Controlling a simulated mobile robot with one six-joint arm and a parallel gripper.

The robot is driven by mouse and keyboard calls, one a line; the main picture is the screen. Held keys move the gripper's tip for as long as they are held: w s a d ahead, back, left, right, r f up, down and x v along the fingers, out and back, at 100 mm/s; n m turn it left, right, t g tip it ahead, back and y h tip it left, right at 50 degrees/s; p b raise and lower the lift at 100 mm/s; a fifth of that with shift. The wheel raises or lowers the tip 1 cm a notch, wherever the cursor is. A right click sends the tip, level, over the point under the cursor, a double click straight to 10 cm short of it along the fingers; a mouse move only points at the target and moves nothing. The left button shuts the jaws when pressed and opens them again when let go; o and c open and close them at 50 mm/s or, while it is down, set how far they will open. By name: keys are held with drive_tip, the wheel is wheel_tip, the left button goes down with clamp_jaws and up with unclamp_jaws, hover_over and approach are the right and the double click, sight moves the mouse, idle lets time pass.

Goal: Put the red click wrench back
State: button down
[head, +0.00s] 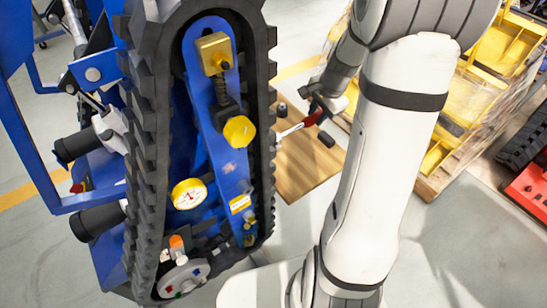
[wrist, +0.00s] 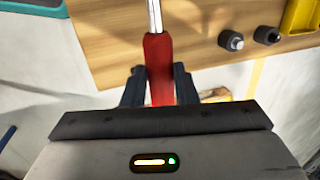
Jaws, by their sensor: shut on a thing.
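The red click wrench (wrist: 158,55) has a red handle and a bright metal shaft. In the wrist view my gripper (wrist: 159,75) has one dark finger on each side of the handle and is shut on it. The shaft runs away over a wooden board (wrist: 110,50) and leaves the top of the picture. In the head view my gripper (head: 318,101) holds the wrench (head: 313,118) above the wooden board (head: 300,178), beside the tracked carrier. The shaft points left to the track's edge; its far end is hidden or too small to tell.
The carrier's black track (head: 150,170) and blue frame stand close on the left. Two dark sockets (wrist: 231,40) (wrist: 266,35) sit on the board, near a yellow item (wrist: 301,16). Yellow bins (head: 480,90) on a wooden pallet stand behind my arm. A red item (head: 530,188) lies far right.

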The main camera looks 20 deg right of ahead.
wheel_tip(320, 180, down, 10)
drive_tip(key=shift+f, duration=0.1)
drive_tip(key=c, duration=1.2)
unclamp_jaws()
drive_tip(key=shift+s, duration=0.1)
drive_tip(key=shift+o, duration=0.3)
drive_tip(key=v, duration=1.2)
drive_tip(key=shift+d, duration=0.1)
